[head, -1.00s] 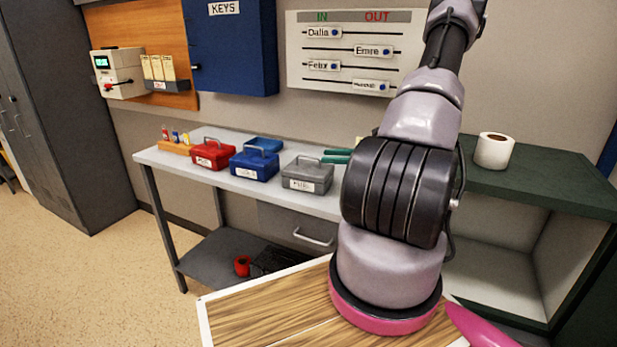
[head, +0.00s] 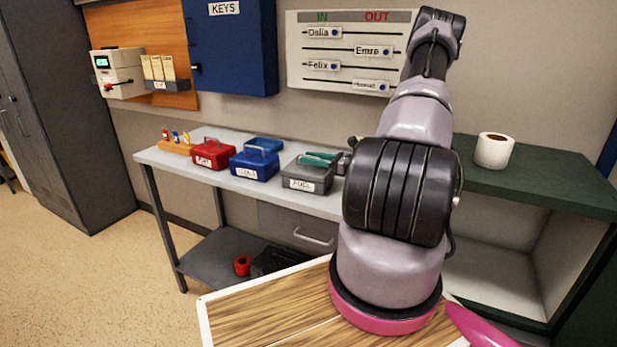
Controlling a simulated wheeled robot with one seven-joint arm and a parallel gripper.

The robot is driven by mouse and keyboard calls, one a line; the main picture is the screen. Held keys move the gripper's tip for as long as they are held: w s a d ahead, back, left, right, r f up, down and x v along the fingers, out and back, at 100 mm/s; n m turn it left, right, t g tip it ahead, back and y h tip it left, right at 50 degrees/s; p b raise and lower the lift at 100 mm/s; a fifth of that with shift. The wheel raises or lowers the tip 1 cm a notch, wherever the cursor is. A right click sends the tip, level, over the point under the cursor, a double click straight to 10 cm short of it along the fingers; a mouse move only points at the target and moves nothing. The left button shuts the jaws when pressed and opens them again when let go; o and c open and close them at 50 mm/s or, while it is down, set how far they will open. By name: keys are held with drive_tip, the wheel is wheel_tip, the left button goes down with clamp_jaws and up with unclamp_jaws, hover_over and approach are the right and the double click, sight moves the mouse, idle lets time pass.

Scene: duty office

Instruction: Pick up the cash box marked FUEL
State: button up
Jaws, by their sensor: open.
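The grey cash box (head: 306,180) stands on the table, right of two other boxes. The small print on its white front label seems to read FUEL. The red cash box (head: 211,157) and the blue cash box (head: 254,166) stand in a row to its left, their labels too small to read surely. My gripper (head: 313,159) has green fingers that point left. They are apart and empty, and overlap the top and handle area of the grey box. I cannot tell if they touch the handle. The wrist is partly hidden behind my arm.
The light table (head: 225,180) has a wooden holder (head: 174,147) with several small coloured items at its left end. A green-topped shelf (head: 540,175) with a white roll (head: 493,150) stands at right.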

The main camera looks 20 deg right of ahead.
drive_tip(key=shift+w+a, duration=0.35)
drive_tip(key=shift+w, duration=0.05)
clamp_jaws()
idle(1.2)
